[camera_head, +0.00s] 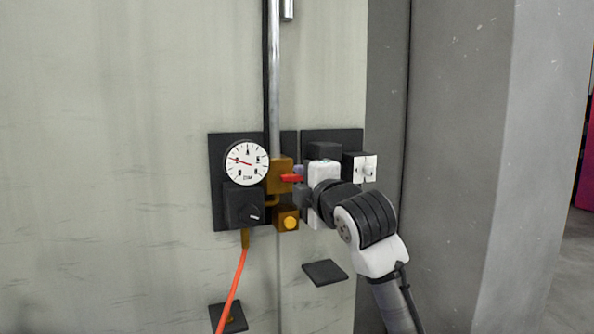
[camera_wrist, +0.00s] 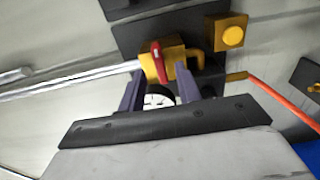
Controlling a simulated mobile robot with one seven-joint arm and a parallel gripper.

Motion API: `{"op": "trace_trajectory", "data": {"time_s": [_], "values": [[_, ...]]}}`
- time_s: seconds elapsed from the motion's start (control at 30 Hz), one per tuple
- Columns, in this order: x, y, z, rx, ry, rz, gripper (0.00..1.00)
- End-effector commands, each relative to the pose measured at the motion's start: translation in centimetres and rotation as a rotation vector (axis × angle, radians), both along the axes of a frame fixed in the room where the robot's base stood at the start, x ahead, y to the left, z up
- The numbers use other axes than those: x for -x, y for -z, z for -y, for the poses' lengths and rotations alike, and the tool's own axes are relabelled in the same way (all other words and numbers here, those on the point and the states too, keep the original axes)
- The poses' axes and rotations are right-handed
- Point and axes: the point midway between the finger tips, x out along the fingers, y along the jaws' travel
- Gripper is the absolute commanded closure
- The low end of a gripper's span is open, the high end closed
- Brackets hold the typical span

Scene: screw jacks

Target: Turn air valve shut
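The air valve (camera_head: 280,176) is a brass block at the lower end of a vertical metal pipe, on a dark wall plate. Its red handle (camera_head: 292,178) lies crosswise to the pipe. The wrist view shows the brass body (camera_wrist: 173,54) and the red handle (camera_wrist: 158,62) just beyond and between my fingertips. My gripper (camera_wrist: 158,78) is open, with one finger on each side of the handle's line; I see no contact. In the head view my gripper (camera_head: 298,180) is right of the valve, and my wrist hides part of the plate behind.
A round gauge (camera_head: 246,163) with a red needle sits left of the valve, above a dark knob box (camera_head: 244,206). An orange hose (camera_head: 231,290) hangs below. A yellow button (camera_head: 290,223) is below the valve. A white switch (camera_head: 366,168) is to the right.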

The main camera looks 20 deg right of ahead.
Motion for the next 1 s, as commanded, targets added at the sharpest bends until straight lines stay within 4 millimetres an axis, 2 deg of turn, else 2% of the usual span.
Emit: {"op": "trace_trajectory", "data": {"time_s": [0.03, 0.2, 0.57, 0.8, 1.0], "values": [[-0.9, -0.2, -0.1, -0.001, -0.001, -0.002, 0.66], [-2.5, -0.1, -0.1, 0.0, -0.001, 0.0, 0.66], [-2.9, 0.1, -0.1, 0.001, 0.0, 0.0, 0.66], [-2.9, 0.0, -0.1, 0.001, 0.0, 0.0, 0.98], [-2.9, 0.1, -0.1, -0.001, 0.0, 0.0, 1.0]]}}
